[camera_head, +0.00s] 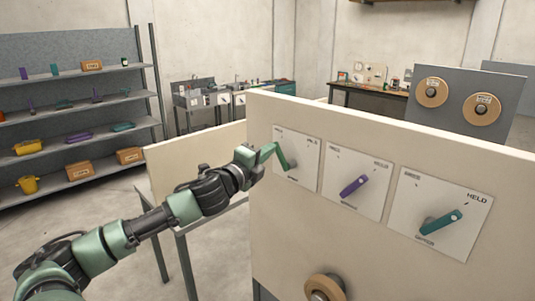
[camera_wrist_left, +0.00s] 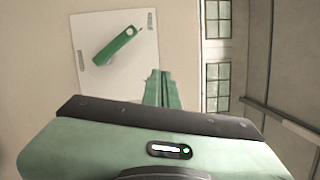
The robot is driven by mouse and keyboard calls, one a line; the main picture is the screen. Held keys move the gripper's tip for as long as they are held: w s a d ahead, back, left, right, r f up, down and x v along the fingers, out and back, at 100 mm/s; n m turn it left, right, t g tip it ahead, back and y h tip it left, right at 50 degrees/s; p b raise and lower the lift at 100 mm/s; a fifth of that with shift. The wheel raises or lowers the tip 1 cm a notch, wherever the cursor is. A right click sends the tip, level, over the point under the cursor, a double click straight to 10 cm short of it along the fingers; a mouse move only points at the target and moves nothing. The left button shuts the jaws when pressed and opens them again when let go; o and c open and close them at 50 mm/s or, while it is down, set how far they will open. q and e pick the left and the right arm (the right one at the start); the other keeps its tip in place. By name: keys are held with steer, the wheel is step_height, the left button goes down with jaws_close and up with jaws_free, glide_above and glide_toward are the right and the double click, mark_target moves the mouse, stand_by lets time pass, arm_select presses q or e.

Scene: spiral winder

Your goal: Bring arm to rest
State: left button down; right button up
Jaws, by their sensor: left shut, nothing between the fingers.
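My left arm comes in from the left, and my left gripper (camera_head: 270,149) is in front of the leftmost white plate (camera_head: 308,160) on the cream panel. Its green fingers are shut and empty; they also show in the left wrist view (camera_wrist_left: 161,88). The green lever (camera_head: 283,158) on that plate is tilted, its upper end close to the fingertips in the head view. In the wrist view the green lever (camera_wrist_left: 116,46) lies aslant on its plate, apart from the fingers. My right gripper is not in view.
The cream panel (camera_head: 400,256) also carries a purple lever (camera_head: 354,186), a teal lever (camera_head: 441,222) and a round tan knob (camera_head: 325,288). A shelf (camera_head: 85,110) with bins and boxes stands at the back left. Open floor (camera_head: 110,215) lies left of the panel.

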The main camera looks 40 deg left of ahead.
arm_select(q)
steer(key=shift+d, duration=0.1)
stand_by(0.3)
